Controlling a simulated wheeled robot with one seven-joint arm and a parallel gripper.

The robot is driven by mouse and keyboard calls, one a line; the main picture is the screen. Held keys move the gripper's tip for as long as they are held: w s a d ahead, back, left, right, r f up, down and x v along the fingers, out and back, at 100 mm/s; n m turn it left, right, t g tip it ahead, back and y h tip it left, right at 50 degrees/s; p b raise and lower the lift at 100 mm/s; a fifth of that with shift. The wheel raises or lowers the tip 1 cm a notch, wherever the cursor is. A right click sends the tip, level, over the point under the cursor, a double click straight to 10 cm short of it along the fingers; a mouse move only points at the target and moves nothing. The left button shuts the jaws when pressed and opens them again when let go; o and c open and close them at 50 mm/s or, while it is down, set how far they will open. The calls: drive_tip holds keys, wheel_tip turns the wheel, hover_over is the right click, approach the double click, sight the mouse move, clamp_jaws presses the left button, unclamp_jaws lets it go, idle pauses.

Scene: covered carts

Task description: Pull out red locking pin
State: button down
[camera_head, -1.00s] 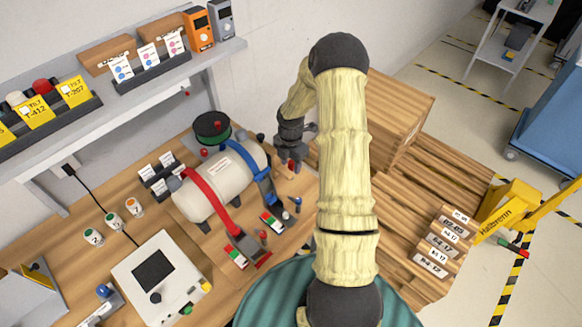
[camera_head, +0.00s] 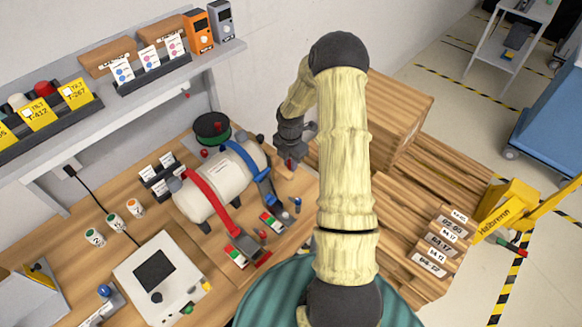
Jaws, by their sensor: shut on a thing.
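My gripper (camera_head: 289,163) is at the right end of the workbench, pointing down. It is shut on a small red piece (camera_head: 290,163), which looks like the red locking pin. The fingers hide most of it, so I cannot tell whether its lower end is still in a hole. A white cylindrical tank (camera_head: 231,184) lies to the left of my gripper, held by a red strap (camera_head: 208,200) and a blue strap (camera_head: 249,163). A small red knob (camera_head: 262,234) stands near the lower end of the red strap.
A blue-topped pin (camera_head: 297,203) stands near the blue strap's end. A dark green reel (camera_head: 211,127) is behind the tank. A white box with a screen (camera_head: 160,282) is at the front left. A wooden crate (camera_head: 402,115) and stacked planks are to the right.

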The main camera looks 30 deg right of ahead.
drive_tip(key=shift+r+p, duration=2)
drive_tip(key=shift+r, duration=0.6)
